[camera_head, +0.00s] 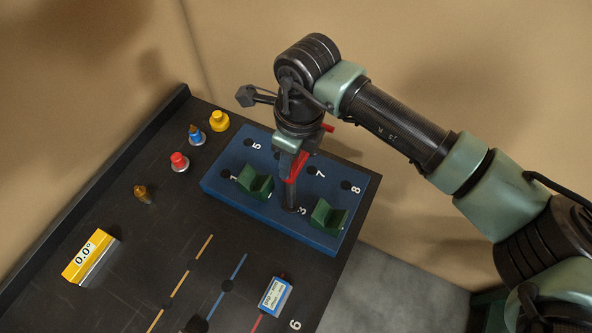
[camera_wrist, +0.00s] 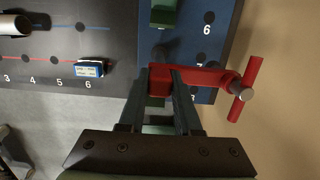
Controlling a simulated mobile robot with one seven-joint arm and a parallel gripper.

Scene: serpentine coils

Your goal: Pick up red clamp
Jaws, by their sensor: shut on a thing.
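The red clamp (camera_wrist: 210,78) has a long body and a crossbar handle at its right end in the wrist view. My gripper (camera_wrist: 161,72) is shut on the left end of its body. In the head view the red clamp (camera_head: 297,166) shows below my gripper (camera_head: 291,172), partly hidden by it, over the blue block (camera_head: 223,193). I cannot tell whether the clamp touches the block.
Two green V-shaped rests (camera_head: 258,187) (camera_head: 328,217) stand on the blue block, beside numbered holes. On the dark table (camera_head: 150,255) are a yellow angle display (camera_head: 88,257), a small blue-and-white display (camera_head: 275,296), and red (camera_head: 179,162), blue (camera_head: 196,136) and yellow (camera_head: 219,121) knobs. A brown peg (camera_head: 142,192) stands nearby.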

